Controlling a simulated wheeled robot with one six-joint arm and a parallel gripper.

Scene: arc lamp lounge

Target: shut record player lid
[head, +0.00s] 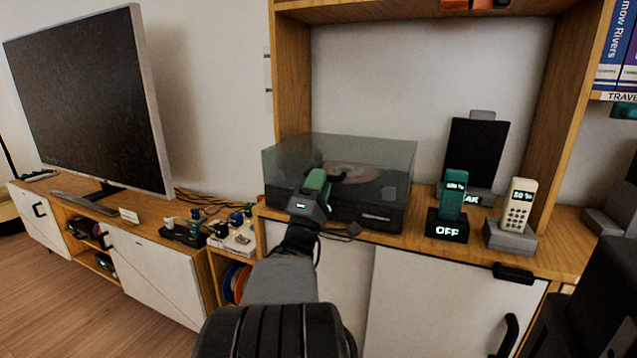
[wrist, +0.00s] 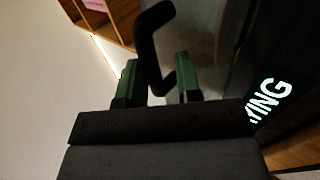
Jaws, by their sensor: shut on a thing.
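The record player (head: 375,215) is a dark box on the wooden cabinet top. Its smoky see-through lid (head: 385,157) covers it and looks down or nearly down; I cannot tell if its edge touches the base. A pinkish record (head: 352,173) shows through it. My gripper (head: 318,183), with green fingers, is at the player's front left. In the wrist view my gripper (wrist: 157,78) is shut on a black bent handle (wrist: 153,45), which sits between the fingers. Lit letters ending in "YING" (wrist: 271,98) show on a dark face at right. Where the handle joins the lid is hidden.
A teal handset (head: 454,195) and a beige handset (head: 518,205) stand in docks to the right of the player. Small items and cables (head: 205,225) lie to the left. A TV (head: 90,100) stands further left. Shelf uprights frame the player.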

